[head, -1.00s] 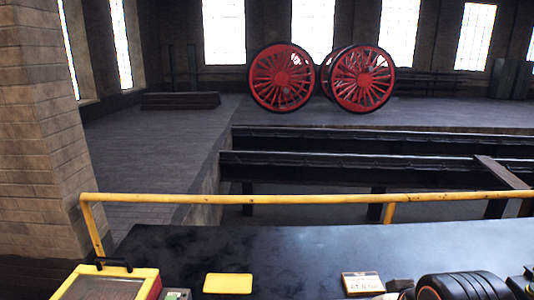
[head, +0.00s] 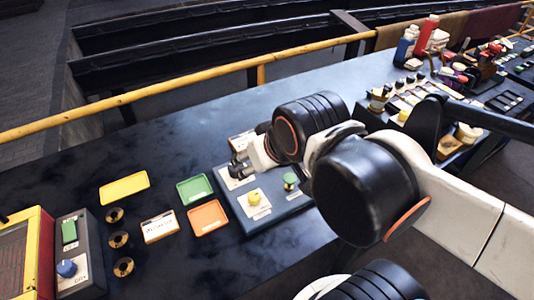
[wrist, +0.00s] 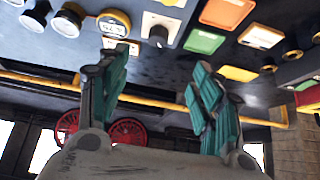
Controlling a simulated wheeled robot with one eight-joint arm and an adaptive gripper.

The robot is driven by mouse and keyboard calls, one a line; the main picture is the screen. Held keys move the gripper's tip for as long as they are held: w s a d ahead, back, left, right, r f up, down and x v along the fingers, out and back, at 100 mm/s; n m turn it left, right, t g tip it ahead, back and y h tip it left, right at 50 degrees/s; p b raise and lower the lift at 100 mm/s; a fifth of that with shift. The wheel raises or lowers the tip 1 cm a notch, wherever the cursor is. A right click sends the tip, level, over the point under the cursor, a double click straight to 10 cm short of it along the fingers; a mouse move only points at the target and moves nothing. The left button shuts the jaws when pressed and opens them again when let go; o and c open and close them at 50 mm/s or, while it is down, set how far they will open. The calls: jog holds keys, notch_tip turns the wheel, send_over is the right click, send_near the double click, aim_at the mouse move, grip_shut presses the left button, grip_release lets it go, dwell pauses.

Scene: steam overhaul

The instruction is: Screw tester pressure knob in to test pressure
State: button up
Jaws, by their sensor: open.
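A blue-grey panel (head: 268,214) lies on the dark bench. It carries a yellow knob (head: 254,197) on a pale plate and a green knob (head: 290,180) to its right. I cannot tell which control is the tester pressure knob. A dark-looking knob on a pale plate (wrist: 158,33) and a round gauge (wrist: 113,22) show beyond the fingertips.
A box with a blue knob (head: 67,268) stands far left. A yellow rail (head: 190,104) runs behind; bottles and tools crowd the right.

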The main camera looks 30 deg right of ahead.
jog(key=shift+w+r, duration=0.1)
jog(key=n+g+p, duration=0.4)
jog(key=g+p, duration=0.1)
jog(key=g, duration=0.2)
send_over(236, 171)
jog(key=w, duration=0.2)
notch_tip(236, 171, down, 3)
jog(key=shift+n, duration=0.3)
jog(key=f+b, duration=0.1)
jog(key=f, duration=0.3)
jog(key=f+b, duration=0.2)
jog(key=f, duration=0.3)
jog(key=f+b, duration=0.2)
jog(key=f, duration=0.3)
jog(key=shift+d, duration=0.35)
jog(key=shift+r, duration=0.1)
jog(key=c, duration=1.1)
